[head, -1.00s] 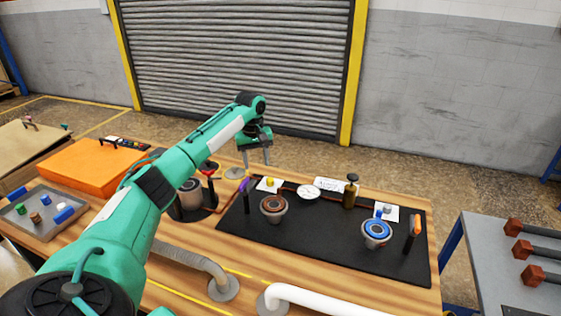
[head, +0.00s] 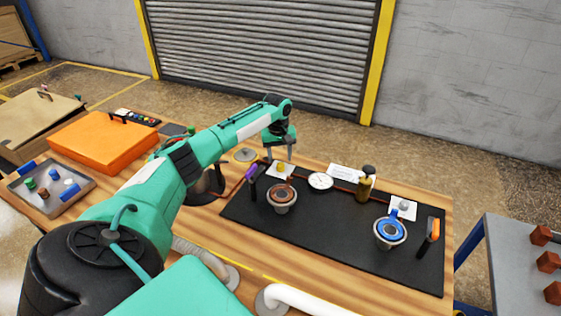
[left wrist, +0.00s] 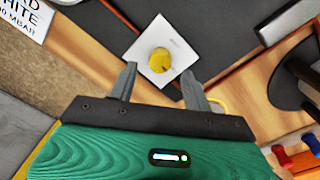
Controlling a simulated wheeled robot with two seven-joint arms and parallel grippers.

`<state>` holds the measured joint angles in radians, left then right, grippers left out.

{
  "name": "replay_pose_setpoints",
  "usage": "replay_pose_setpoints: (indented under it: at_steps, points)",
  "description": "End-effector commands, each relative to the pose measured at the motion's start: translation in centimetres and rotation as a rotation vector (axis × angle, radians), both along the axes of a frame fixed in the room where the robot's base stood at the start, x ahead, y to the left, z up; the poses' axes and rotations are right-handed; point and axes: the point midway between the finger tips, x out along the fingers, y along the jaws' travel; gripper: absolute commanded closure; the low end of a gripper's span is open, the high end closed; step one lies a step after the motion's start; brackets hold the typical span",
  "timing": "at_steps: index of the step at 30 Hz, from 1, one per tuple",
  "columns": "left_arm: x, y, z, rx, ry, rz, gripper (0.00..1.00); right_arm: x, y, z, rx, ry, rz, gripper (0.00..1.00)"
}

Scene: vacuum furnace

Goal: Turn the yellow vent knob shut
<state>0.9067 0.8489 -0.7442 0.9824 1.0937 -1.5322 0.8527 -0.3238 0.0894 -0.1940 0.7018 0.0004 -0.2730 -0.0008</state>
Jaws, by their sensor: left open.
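The yellow vent knob (left wrist: 160,61) sits on a white square plate (left wrist: 178,47) in the left wrist view, with a dark mark on its lower right. In the head view the knob (head: 281,167) is small, on its plate at the back of the black mat. My left gripper (left wrist: 158,80) is open and empty, its two fingertips pointing at the plate, one to each side below the knob. In the head view the left gripper (head: 280,155) hangs just over the knob, apart from it as far as I can tell. My right gripper is not in view.
A brown-ringed pot (head: 282,198) and a purple-handled tool (head: 252,172) stand near the knob. A white dial gauge (head: 320,181), an amber bottle (head: 364,185) and a blue-ringed pot (head: 390,231) are further right. A white pipe (head: 310,300) crosses the front.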

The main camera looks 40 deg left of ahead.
Motion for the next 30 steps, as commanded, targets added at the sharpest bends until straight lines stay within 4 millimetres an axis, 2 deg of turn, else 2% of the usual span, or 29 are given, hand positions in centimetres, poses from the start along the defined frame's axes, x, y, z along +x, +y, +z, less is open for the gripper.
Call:
replay_pose_setpoints:
  at_steps: [3,6,17,18,24,25,30]
  points:
    - [0.1,-0.1,-1.8,0.000,0.001,0.000,0.50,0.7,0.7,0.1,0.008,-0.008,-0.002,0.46]
    - [0.1,-0.1,-2.7,0.000,0.001,-0.001,0.50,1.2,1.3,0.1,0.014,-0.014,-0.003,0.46]
    - [0.1,-0.1,-3.4,0.000,-0.001,0.000,0.50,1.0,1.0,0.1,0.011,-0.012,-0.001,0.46]
    - [0.1,-0.1,-3.4,0.000,-0.001,0.000,0.52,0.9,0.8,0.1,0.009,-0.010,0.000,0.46]
    - [0.1,-0.1,-3.4,0.001,-0.001,0.000,0.91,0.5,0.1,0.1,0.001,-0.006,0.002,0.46]
    - [0.1,-0.1,-3.4,0.001,-0.001,0.000,0.95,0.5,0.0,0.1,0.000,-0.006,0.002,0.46]
    - [0.1,-0.1,-3.3,0.000,0.000,0.005,0.95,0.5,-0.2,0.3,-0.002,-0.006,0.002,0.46]
